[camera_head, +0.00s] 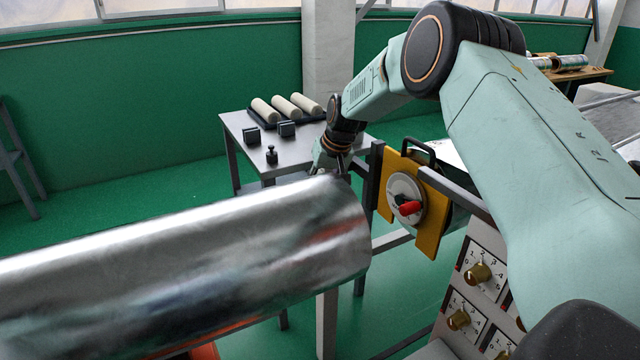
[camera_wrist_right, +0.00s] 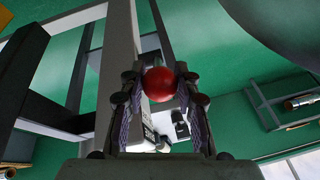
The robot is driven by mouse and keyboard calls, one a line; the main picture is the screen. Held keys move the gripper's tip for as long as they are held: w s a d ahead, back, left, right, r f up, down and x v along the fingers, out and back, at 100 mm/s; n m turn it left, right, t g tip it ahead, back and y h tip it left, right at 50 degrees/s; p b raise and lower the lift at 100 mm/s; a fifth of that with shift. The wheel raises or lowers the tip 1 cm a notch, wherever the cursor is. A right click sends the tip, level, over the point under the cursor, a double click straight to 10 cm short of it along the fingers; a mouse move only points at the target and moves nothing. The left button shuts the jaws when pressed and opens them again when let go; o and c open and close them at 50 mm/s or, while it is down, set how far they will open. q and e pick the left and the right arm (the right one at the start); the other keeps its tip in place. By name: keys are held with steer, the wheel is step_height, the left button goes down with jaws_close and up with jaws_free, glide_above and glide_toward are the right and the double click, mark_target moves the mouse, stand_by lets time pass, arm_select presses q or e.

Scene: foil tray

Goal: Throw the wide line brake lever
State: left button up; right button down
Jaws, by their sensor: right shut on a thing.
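A red ball knob (camera_wrist_right: 160,84), which looks like the brake lever's end, sits between the two fingers of my right gripper (camera_wrist_right: 159,98) in the right wrist view. The fingers are shut on it from both sides. The lever's rod is mostly hidden behind the knob. In the head view my right arm reaches in from the right, and the right gripper (camera_head: 328,160) points down behind the far end of a big shiny foil roll (camera_head: 190,270). The roll hides the knob and the fingertips there. My left gripper is not in view.
A yellow plate (camera_head: 430,225) with a red-handled round switch (camera_head: 407,205) stands right of the roll's end. A panel of brass knobs (camera_head: 479,272) is below it. A grey table (camera_head: 235,125) with pale rolls (camera_head: 286,106) stands behind. Green floor lies open at left.

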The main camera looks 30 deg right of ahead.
steer(key=shift+w+r+g+p, duration=0.3)
steer(key=shift+w+g+p, duration=0.1)
steer(key=shift+g+p, duration=0.15)
steer(key=c, duration=1)
jaws_free()
steer(key=shift+s+r, duration=0.1)
steer(key=shift+s, duration=0.1)
steer(key=shift+o, duration=0.2)
steer(key=shift+w, duration=0.1)
steer(key=v, duration=1.1)
steer(key=shift+s+r, duration=0.25)
steer(key=shift+r, duration=0.1)
